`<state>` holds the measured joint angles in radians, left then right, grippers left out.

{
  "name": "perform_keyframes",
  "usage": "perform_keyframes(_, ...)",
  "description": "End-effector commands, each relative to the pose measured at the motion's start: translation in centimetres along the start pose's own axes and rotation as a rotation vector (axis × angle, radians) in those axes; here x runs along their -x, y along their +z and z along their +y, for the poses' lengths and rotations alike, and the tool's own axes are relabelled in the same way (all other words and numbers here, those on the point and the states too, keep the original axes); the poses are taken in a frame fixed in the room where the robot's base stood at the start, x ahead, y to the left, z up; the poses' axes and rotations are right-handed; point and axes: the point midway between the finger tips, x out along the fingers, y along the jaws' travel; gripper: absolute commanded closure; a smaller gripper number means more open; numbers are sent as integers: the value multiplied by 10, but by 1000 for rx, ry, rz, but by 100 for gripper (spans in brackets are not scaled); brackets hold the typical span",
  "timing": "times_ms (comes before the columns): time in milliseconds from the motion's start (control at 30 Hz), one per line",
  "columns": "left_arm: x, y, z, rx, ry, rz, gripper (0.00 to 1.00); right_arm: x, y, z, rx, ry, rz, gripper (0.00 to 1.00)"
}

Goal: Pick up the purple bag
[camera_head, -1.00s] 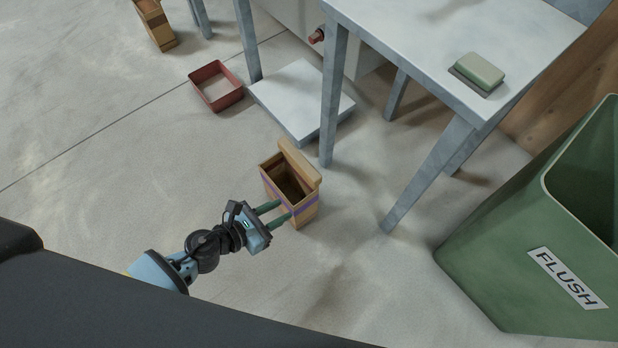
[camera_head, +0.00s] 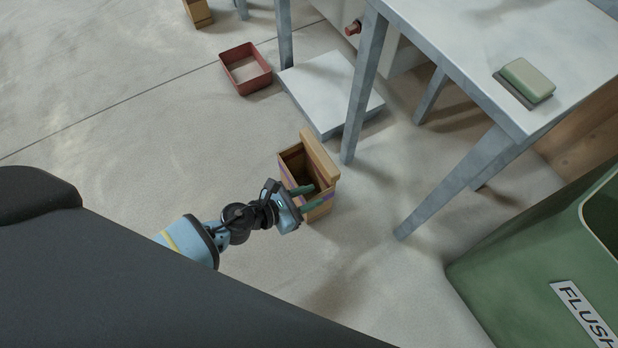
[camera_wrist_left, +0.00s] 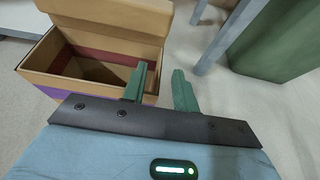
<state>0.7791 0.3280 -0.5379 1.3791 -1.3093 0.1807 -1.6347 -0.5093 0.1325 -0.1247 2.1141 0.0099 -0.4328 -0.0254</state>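The purple bag (camera_head: 319,157) is a tan, open-topped bag with a purple band and a raised flap along one side. It stands upright on the floor, and its near wall shows in the left wrist view (camera_wrist_left: 80,86). My left gripper (camera_head: 321,192) is open at the bag's near right corner. In the left wrist view the left finger overlaps the rim and opening, and the right finger is outside the bag's right side. The gripper (camera_wrist_left: 160,80) has a visible gap between its fingers. I cannot tell whether either finger touches the bag. My right gripper is not in view.
A grey table (camera_head: 470,50) with a green-topped block (camera_head: 527,80) stands to the right, its legs close to the bag. A white platform (camera_head: 325,90) and a red tray (camera_head: 246,70) lie behind. A green FLUSH bin (camera_head: 520,265) is at right. The left floor is clear.

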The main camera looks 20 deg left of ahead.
Motion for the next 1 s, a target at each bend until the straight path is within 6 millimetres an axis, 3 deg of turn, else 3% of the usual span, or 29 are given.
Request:
perform_keyframes(200,-30,-2,0,0,0,-1,71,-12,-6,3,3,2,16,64)
perform_keyframes(533,-35,-1,0,0,0,0,71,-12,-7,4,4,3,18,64)
perform_keyframes(767,-34,-1,0,0,0,0,100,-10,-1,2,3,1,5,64)
perform_keyframes(1000,-34,-1,0,0,0,0,100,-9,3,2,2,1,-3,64)
